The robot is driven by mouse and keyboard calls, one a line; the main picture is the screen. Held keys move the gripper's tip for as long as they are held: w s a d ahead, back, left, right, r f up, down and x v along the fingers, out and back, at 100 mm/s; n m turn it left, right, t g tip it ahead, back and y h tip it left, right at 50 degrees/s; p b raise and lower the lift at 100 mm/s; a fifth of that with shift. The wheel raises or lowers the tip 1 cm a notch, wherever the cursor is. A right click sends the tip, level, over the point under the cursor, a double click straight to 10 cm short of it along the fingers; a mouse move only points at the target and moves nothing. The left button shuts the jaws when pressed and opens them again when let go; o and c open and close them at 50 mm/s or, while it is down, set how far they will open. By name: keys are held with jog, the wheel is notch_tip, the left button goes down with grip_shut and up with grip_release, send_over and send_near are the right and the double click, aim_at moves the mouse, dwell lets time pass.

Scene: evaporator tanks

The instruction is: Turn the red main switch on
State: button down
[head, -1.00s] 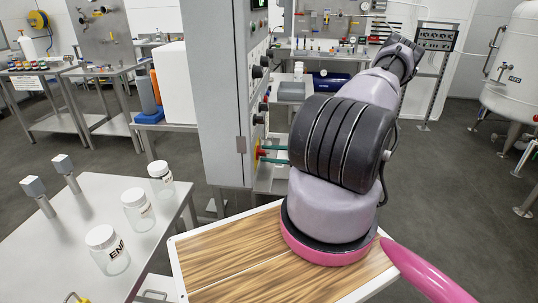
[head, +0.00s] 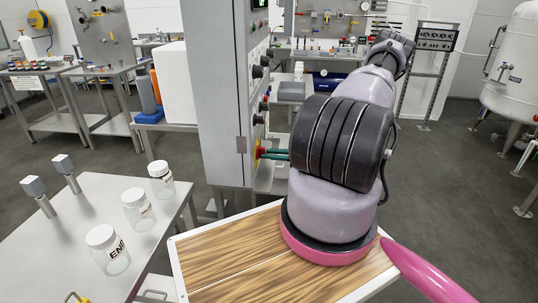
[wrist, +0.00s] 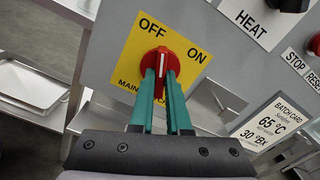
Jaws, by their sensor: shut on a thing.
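The red main switch (wrist: 160,54) is a round knob with a white line, on a yellow plate (wrist: 127,60) marked OFF, ON and MAIN. In the wrist view its white line stands upright, nearer OFF than ON. My gripper (wrist: 161,75) has its two teal fingers on either side of the knob and is shut on it. In the head view my gripper (head: 270,154) reaches the red switch (head: 260,152) on the side of the grey cabinet (head: 215,90); my arm hides part of the panel there.
HEAT (wrist: 247,22), STOP and RESET labels with dark and red knobs sit right of the switch. A batch card (wrist: 275,125) hangs below them. A steel table (head: 150,235) with lidded jars stands at left. Open floor lies at right.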

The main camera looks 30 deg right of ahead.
jog(key=m, duration=1.3)
jog(key=shift+s+m, duration=0.1)
jog(key=shift+m, duration=0.3)
jog(key=c, duration=0.9)
grip_release()
jog(key=v, duration=1)
jog(key=shift+s+d, duration=0.3)
